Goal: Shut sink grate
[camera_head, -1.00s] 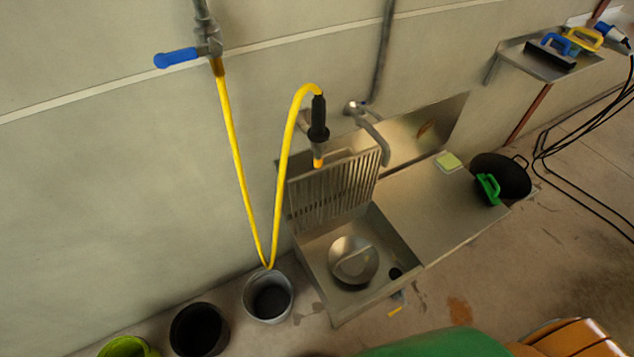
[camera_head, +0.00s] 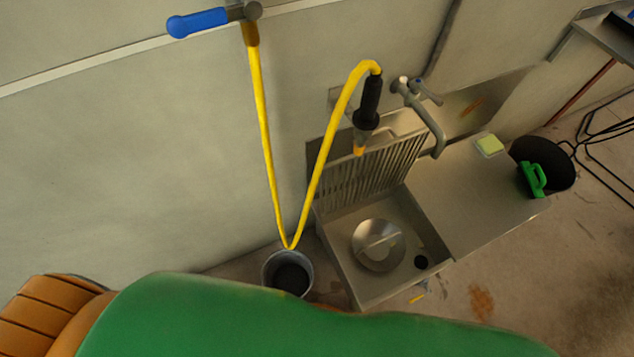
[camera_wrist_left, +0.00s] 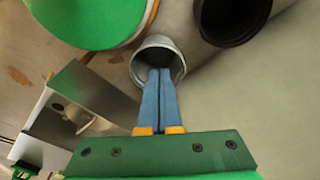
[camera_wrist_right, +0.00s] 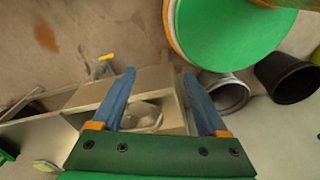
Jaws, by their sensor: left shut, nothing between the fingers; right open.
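The sink grate (camera_head: 372,172) is a slatted metal rack standing raised at the back of the steel sink (camera_head: 387,286), leaning toward the wall. The open basin holds a round metal lid-like piece with a handle (camera_head: 379,246). My left gripper (camera_wrist_left: 162,70) is shut and empty; in the left wrist view its fingertips overlap the grey bucket. My right gripper (camera_wrist_right: 158,75) is open and empty; in the right wrist view the sink basin shows between and beyond its fingers. Neither gripper shows in the head view.
A tap (camera_head: 420,105) stands behind the sink. A grey bucket (camera_head: 288,270) is left of the sink.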

